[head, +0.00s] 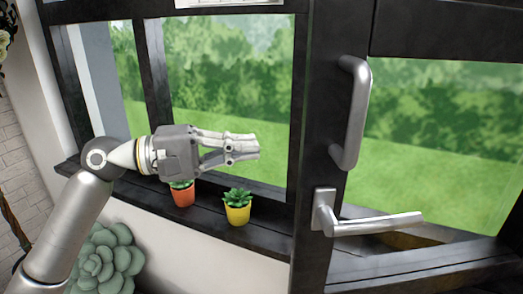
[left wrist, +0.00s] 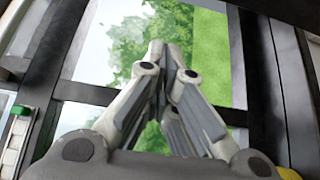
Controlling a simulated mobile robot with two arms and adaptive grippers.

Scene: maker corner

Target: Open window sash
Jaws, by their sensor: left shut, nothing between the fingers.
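A dark-framed window (head: 300,100) fills the left and middle of the head view, with lawn and hedge behind its glass. I cannot tell which part is its movable sash. To its right is a dark-framed glazed panel with a grey vertical pull handle (head: 356,112) and a lever handle (head: 375,224), which points right. My left gripper (head: 250,147) is in front of the window glass, left of both handles and apart from them. Its fingers are together and empty; they also show in the left wrist view (left wrist: 166,55). My right gripper is in neither view.
On the dark sill (head: 272,232) stand an orange pot (head: 184,196) and a yellow pot (head: 238,214) with succulents, just below my left gripper. A large pale green succulent (head: 105,262) is at lower left. A brick wall (head: 15,165) borders the left.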

